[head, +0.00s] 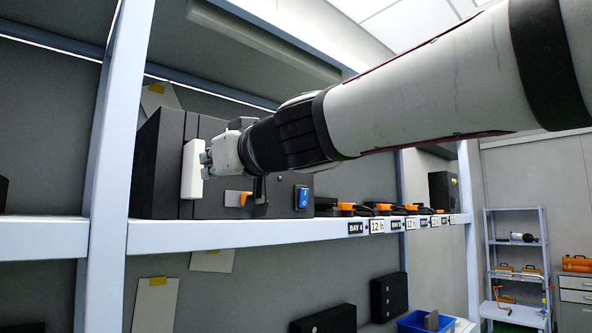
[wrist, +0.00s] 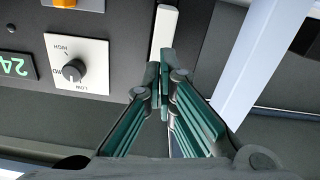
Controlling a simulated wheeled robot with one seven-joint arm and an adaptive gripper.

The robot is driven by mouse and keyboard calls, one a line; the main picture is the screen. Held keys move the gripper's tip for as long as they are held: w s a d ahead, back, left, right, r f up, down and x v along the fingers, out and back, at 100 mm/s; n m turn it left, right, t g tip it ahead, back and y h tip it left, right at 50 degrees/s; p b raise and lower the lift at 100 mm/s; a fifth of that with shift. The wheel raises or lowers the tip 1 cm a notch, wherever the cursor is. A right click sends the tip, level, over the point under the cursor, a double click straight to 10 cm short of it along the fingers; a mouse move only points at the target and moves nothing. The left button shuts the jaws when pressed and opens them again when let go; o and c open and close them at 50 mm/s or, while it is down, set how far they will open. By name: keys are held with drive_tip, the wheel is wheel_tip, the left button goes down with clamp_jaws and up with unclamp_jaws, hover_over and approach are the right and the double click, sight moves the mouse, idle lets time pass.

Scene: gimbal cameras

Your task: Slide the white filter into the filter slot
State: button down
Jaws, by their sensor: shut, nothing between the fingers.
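The white filter (head: 190,169) stands upright at the left part of the front of a dark box (head: 160,165) on the shelf, with part of it standing out from the face. The slot around it is hidden. My gripper (head: 206,160) is shut and empty, its fingertips right at the filter's outer face. In the wrist view the filter (wrist: 165,28) lies just beyond the closed green-padded fingertips (wrist: 166,62). They overlap its near end in the picture; whether they touch it I cannot tell.
The wrist view shows a dial plate (wrist: 76,68) and a green display (wrist: 14,66) beside the filter. The box front also has a blue switch (head: 303,197) and an orange piece (head: 246,198). A pale shelf post (head: 112,140) rises close on the left.

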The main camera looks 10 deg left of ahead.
drive_tip(key=v, duration=1.1)
drive_tip(key=s+d+f+m+g+h, duration=0.1)
drive_tip(key=s+d+f+m+h, duration=0.2)
drive_tip(key=d+f, duration=0.65)
drive_tip(key=s+d+f+m+g+h, duration=0.15)
drive_tip(key=d+f+h, duration=0.35)
drive_tip(key=f, duration=0.8)
drive_tip(key=s+d+f+m+g+h, duration=0.1)
drive_tip(key=s+d+f+m+h, duration=0.2)
drive_tip(key=d+f, duration=0.4)
drive_tip(key=s+d+f+m+g+h, duration=0.2)
drive_tip(key=s+d+f+m, duration=0.2)
drive_tip(key=s+d+f, duration=0.2)
drive_tip(key=d+f, duration=0.2)
drive_tip(key=d, duration=0.2)
drive_tip(key=shift+s+h, duration=0.15)
drive_tip(key=shift+h, duration=0.25)
drive_tip(key=shift+f+g, duration=0.1)
drive_tip(key=shift+g, duration=0.15)
